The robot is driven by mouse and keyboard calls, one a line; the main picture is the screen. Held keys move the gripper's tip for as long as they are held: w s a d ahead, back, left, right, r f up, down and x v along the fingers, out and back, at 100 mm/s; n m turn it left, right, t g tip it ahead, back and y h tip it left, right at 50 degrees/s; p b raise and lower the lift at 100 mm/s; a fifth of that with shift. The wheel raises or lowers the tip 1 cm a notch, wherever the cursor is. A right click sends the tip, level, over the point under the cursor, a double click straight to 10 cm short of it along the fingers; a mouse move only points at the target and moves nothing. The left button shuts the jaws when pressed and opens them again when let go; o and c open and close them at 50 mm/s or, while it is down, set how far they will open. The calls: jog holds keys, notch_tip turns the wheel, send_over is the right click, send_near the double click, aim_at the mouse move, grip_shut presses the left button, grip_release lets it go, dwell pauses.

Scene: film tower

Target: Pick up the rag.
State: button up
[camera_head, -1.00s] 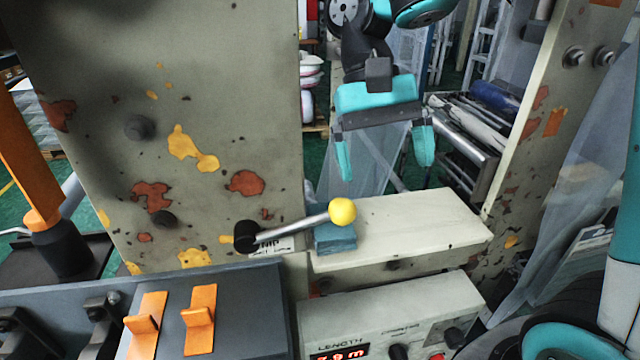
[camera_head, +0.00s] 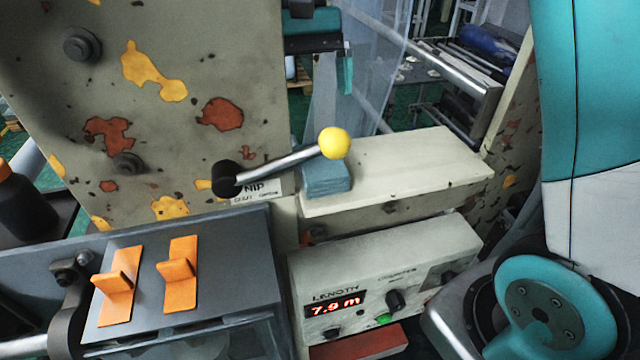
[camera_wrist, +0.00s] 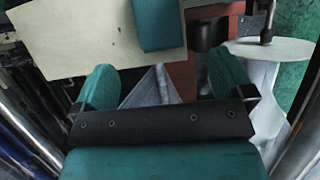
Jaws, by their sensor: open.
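The rag (camera_head: 326,178) is a folded blue-teal cloth. It lies on the left end of a cream ledge (camera_head: 420,165), just behind and under the yellow lever knob. The rag also shows at the top of the wrist view (camera_wrist: 158,24), on the ledge's pale surface. My gripper (camera_wrist: 164,74) is open, with its two teal fingers apart and nothing between them. In the wrist view the rag is beyond the fingertips, roughly between their lines. In the head view my gripper is at the top, behind the ledge, partly hidden by the painted panel.
A lever with a yellow knob (camera_head: 334,143) reaches across beside the rag. The chipped panel (camera_head: 230,60) stands close at left. A control box (camera_head: 380,275) reading 7.9 m sits below the ledge. Metal rollers (camera_head: 465,75) are behind at right.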

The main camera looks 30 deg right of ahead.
aim_at(320, 167)
jog(key=b+x, duration=0.3)
jog(key=x, duration=0.2)
jog(key=shift+f, duration=0.1)
jog(key=b+x, duration=0.3)
jog(key=x, duration=0.2)
jog(key=shift+d+f, duration=0.15)
jog(key=shift+w, duration=0.1)
jog(key=c, duration=1)
